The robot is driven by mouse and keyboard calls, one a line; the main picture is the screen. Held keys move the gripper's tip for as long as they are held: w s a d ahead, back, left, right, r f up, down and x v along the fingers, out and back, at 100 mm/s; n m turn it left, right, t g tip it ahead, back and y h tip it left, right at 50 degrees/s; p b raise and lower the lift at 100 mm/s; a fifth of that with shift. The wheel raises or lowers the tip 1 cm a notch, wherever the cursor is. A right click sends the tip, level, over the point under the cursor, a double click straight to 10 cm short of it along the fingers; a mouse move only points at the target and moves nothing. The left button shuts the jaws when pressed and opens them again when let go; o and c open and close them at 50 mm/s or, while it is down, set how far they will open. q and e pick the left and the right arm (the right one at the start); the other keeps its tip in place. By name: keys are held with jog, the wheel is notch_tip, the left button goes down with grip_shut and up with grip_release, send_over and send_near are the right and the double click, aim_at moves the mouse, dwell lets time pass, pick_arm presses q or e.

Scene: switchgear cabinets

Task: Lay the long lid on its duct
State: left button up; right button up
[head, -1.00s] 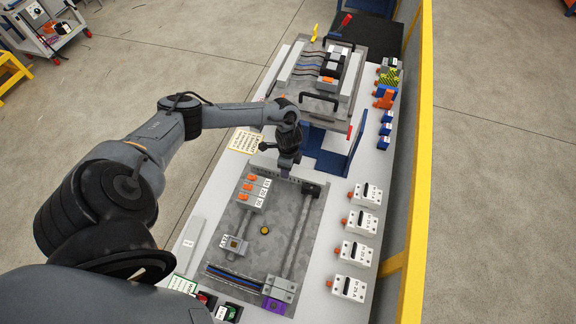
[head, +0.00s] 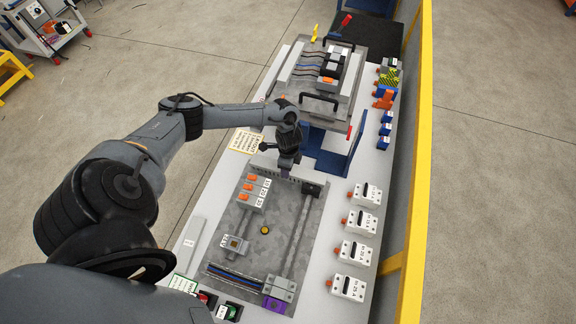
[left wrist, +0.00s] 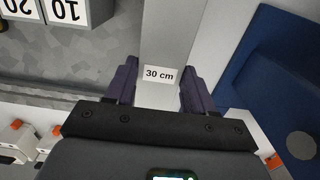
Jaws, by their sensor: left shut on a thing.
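My left gripper (head: 286,172) is at the far edge of the grey panel (head: 285,225). In the left wrist view its two dark fingers (left wrist: 158,92) are shut on a grey strip lid (left wrist: 167,35) labelled "30 cm", which runs away between them. I cannot tell whether the lid touches the duct. Another grey strip with a small label (head: 190,243) lies left of the panel. My right gripper is out of view.
Orange-topped terminal blocks (head: 254,190) stand on the panel near the gripper. A blue stand (head: 330,160) is just beyond it, below a raised plate with handles (head: 320,85). Several white breakers (head: 360,222) line the right side of the table.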

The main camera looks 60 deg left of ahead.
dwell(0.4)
pick_arm(q)
jog(key=shift+f, duration=0.35)
dwell(0.6)
jog(key=o, duration=1.2)
jog(key=shift+c, duration=0.2)
notch_tip(320, 180, up, 11)
jog(key=shift+d+f, duration=0.1)
